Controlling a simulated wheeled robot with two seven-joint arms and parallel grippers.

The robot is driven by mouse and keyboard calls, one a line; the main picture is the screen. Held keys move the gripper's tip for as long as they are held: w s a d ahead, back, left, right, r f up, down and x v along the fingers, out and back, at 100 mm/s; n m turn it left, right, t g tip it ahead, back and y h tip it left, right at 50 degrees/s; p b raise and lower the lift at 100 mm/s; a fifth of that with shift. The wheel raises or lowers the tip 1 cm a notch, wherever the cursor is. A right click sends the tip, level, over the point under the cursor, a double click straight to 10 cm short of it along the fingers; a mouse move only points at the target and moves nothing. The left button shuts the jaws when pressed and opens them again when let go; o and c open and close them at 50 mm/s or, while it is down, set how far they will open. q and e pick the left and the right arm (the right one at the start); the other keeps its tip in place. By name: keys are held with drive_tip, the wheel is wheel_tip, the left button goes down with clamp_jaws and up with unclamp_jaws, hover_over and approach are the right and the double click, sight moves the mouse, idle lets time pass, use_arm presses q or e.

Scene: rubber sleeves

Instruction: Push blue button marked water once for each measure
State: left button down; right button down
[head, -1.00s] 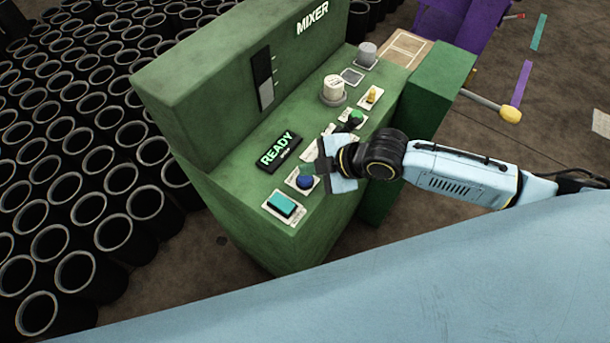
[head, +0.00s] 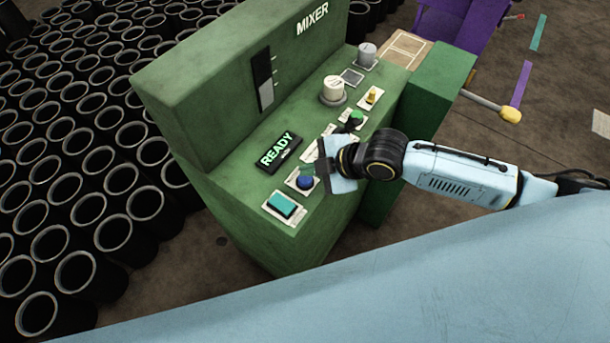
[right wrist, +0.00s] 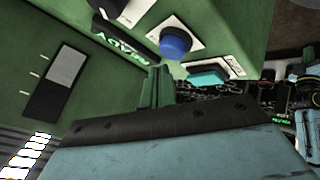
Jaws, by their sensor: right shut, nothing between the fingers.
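The green mixer (head: 240,207) has a sloping panel with a lit display reading READY (head: 277,149). The round blue button (head: 305,182) sits on a pale label plate, between the display and a teal rectangular button (head: 282,205). My right gripper (head: 309,172) is shut and empty, its fingertips close by the blue button in the head view. In the right wrist view the shut green fingers (right wrist: 156,86) point up, and the blue button (right wrist: 175,43) stands beyond their tips with a visible space between. The label's words are too small to read. My left gripper is out of view.
Farther up the panel are a green button (head: 356,117), a yellow switch (head: 373,95), a white knob (head: 333,88) and a grey knob (head: 367,52). Many black sleeves (head: 95,232) stand on the floor at left. A purple machine (head: 448,22) stands at the back right.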

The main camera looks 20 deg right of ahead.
sight(310, 179)
drive_tip(key=shift+f, duration=0.15)
idle(0.5)
drive_tip(key=shift+f, duration=0.3)
drive_tip(key=shift+f+b, duration=0.35)
drive_tip(key=shift+f, duration=0.05)
idle(0.6)
idle(0.3)
drive_tip(key=shift+r+p, duration=0.85)
drive_tip(key=shift+p, duration=0.1)
drive_tip(key=shift+r, duration=0.1)
wheel_tip(310, 179, up, 5)
drive_tip(key=p, duration=0.5)
